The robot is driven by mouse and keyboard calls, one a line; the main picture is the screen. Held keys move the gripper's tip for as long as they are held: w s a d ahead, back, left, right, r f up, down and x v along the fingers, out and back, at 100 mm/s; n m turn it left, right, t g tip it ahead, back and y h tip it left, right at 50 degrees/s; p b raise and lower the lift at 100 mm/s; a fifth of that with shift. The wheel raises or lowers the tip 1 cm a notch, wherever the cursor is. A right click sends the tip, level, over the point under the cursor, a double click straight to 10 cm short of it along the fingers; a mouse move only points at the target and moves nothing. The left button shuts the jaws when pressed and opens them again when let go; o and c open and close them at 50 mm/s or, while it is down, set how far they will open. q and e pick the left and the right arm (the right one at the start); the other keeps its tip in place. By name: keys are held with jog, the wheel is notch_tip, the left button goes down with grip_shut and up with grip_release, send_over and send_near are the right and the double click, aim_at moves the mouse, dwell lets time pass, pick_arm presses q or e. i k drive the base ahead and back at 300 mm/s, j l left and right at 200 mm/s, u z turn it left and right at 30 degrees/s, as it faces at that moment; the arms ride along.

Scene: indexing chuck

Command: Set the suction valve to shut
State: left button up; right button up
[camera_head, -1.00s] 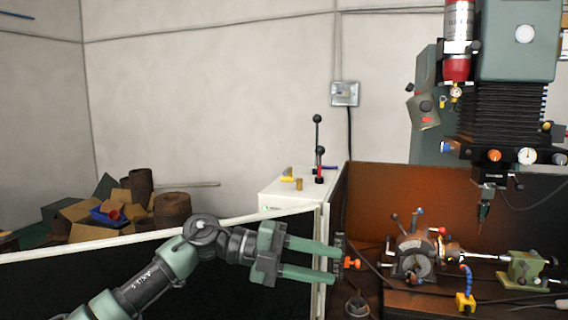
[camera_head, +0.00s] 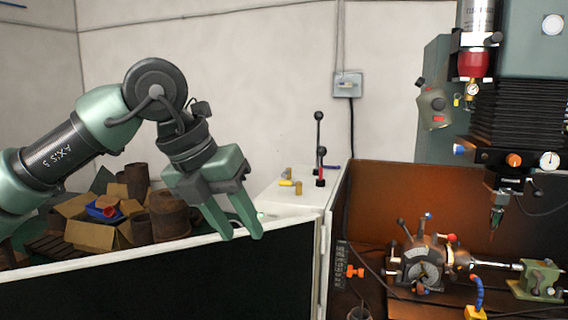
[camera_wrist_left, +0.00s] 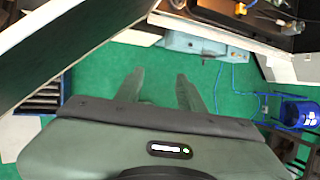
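My left gripper (camera_head: 242,237) is open and empty, its fingers pointing down over the top edge of the dark panel. In the left wrist view its two fingers (camera_wrist_left: 160,75) stand apart with green floor beyond and nothing between them. No label for the suction valve is readable. A small orange handle (camera_head: 355,271) sits beside a dark slotted strip on the machine bench, well right of the gripper. A yellow-handled fitting (camera_head: 290,184) is on top of the white cabinet. I cannot tell which one is the suction valve. My right gripper is not in view.
The dark panel (camera_head: 180,290) with a white rim runs below my left gripper. Black-knobbed levers (camera_head: 319,150) rise from the cabinet. The indexing chuck (camera_head: 424,268) and a drill head (camera_head: 515,120) are at right. Boxes (camera_head: 95,225) are piled at left.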

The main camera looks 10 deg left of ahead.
aim_at(286, 173)
jog(key=i, duration=1.7)
